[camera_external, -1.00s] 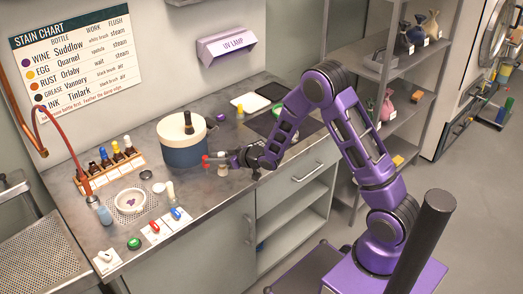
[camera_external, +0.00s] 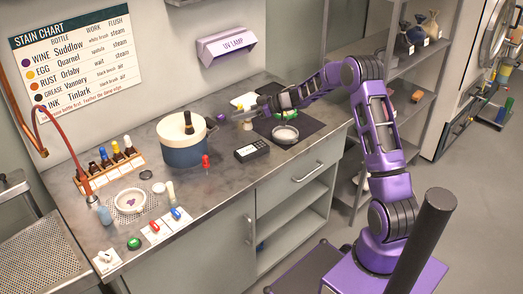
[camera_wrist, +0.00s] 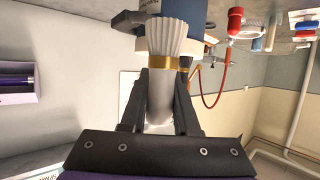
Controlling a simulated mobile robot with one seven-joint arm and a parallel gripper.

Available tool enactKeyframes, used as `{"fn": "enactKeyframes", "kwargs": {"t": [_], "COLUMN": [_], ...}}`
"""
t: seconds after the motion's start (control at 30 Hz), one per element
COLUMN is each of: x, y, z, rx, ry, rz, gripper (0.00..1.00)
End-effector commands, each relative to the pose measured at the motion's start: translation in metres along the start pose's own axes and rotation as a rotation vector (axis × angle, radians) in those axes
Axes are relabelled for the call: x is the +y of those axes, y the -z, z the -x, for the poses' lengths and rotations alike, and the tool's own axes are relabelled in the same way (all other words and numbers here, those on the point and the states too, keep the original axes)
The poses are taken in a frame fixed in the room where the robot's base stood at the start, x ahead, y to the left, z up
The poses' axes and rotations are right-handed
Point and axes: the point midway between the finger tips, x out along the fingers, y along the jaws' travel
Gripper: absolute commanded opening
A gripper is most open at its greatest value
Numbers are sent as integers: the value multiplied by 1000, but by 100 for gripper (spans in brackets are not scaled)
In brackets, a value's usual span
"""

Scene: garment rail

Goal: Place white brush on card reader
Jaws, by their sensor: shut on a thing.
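The white brush (camera_wrist: 165,75) has pale bristles, a gold band and a white handle. In the wrist view, its handle is between the fingers of my gripper (camera_wrist: 160,110), which is shut on it. In the external view, my gripper (camera_external: 243,112) is over the back part of the counter, with the brush (camera_external: 247,123) small and partly hidden at its tip. A small black device that looks like the card reader (camera_external: 252,151) lies near the counter's front edge, in front of my gripper and apart from it. Its top looks bare.
A blue pot with a white lid (camera_external: 184,150) stands left of the card reader, with a red upright item (camera_external: 206,162) between them. A bottle rack (camera_external: 112,165) stands further left.

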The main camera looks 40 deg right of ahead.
Motion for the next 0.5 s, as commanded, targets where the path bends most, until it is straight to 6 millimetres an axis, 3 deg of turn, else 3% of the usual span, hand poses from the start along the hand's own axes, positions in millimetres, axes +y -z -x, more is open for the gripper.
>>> {"fn": "enactKeyframes", "kwargs": {"t": [0.13,0.33,0.5], "x": [10,11,11], "y": [-9,-44,-60], "z": [7,-6,-14], "rx": [-1,0,0], "ry": [5,7,6], "rz": [0,-3,2], "gripper": [0,0,0]}}
